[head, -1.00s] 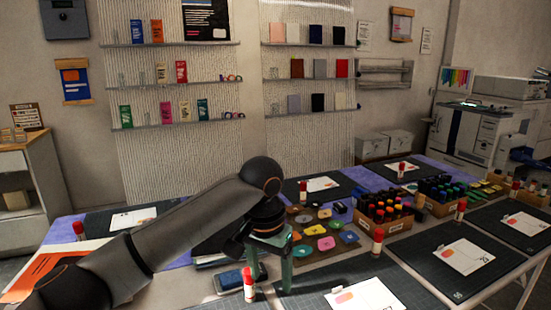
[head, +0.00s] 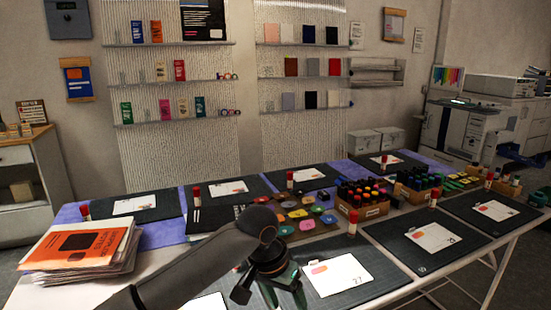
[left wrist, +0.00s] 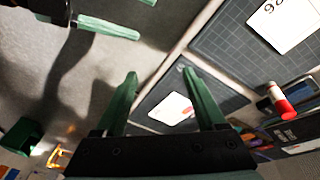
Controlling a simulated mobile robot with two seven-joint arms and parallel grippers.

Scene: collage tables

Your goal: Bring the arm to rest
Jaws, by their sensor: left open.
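My left arm comes in from the bottom of the head view. Its green-fingered left gripper (head: 284,292) hangs at the table's near edge, in front of a dark mat with a white card (head: 337,275). In the left wrist view the two fingers of the left gripper (left wrist: 160,85) are spread with nothing between them. Beyond them lie the table edge, a mat and a card (left wrist: 172,108). Another green finger, perhaps of my right gripper (left wrist: 108,28), shows over the floor at the upper left; its jaw state is unclear. The right arm is not in the head view.
The table holds mats with cards, red-capped glue sticks (head: 352,222), marker boxes (head: 362,208), colored pads (head: 302,213) and an orange-topped stack (head: 75,250) at left. Floor shows at the left.

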